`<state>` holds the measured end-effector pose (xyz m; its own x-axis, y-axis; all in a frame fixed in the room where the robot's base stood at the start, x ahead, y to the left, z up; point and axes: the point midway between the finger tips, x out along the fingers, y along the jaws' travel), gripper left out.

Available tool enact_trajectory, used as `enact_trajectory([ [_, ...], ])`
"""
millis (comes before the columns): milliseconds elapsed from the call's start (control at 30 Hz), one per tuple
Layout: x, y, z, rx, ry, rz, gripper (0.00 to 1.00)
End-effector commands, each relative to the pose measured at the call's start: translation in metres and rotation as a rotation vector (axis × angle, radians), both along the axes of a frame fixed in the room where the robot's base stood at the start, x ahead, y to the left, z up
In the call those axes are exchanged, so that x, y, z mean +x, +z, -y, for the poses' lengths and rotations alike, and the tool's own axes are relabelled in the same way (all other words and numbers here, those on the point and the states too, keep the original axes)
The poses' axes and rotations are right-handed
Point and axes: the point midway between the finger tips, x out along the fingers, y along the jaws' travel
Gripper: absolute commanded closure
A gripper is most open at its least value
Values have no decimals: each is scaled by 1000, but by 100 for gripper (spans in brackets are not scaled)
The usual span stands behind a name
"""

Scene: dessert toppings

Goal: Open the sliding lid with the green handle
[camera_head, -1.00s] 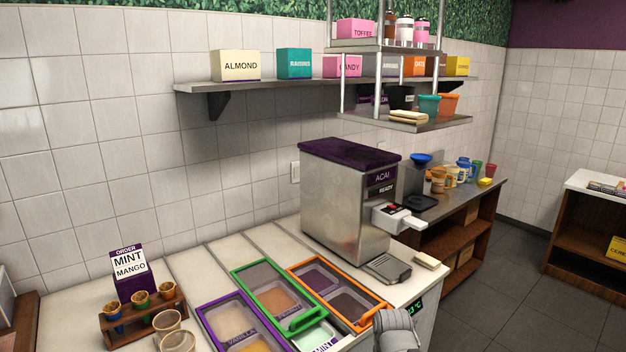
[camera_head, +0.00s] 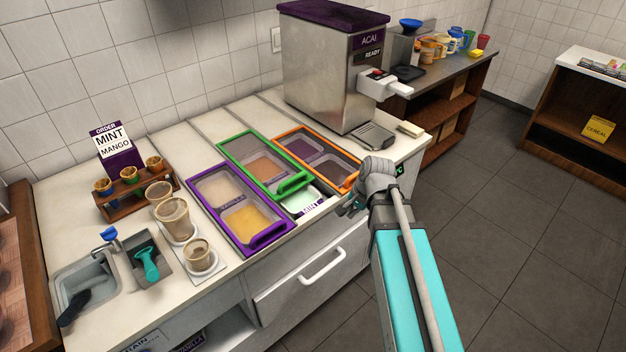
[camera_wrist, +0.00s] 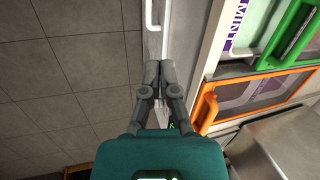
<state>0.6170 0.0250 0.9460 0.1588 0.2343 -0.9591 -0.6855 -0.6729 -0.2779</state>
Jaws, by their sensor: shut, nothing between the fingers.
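The sliding lid with the green handle (camera_head: 293,183) has a green frame and sits between the purple-framed and orange-framed lids in the counter. Its clear panel (camera_head: 250,155) shows a brown topping beneath. An uncovered section with a MINT label (camera_head: 311,208) shows in front of the green handle. The green handle also shows at the upper right of the wrist view (camera_wrist: 297,62). My gripper (camera_head: 352,207) is at the counter's front edge, to the right of the green handle and apart from it. In the wrist view my gripper (camera_wrist: 159,65) has its fingertips together, with nothing between them.
The purple-framed lid (camera_head: 268,237) is on the left, the orange-framed lid (camera_head: 347,183) on the right. An acai machine (camera_head: 325,75) stands behind. A drawer with a white handle (camera_head: 322,266) is below the counter. Cups (camera_head: 173,215) and an order sign (camera_head: 118,148) are at left.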

Motion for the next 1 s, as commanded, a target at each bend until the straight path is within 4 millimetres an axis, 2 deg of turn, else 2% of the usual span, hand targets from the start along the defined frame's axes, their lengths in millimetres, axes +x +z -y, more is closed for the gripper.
enact_trajectory([
  [100,22,-2,-4,86,-179,-8,100],
  [700,115,9,-15,591,-1048,-195,100],
  [1000,139,15,-14,753,-1288,-304,100],
])
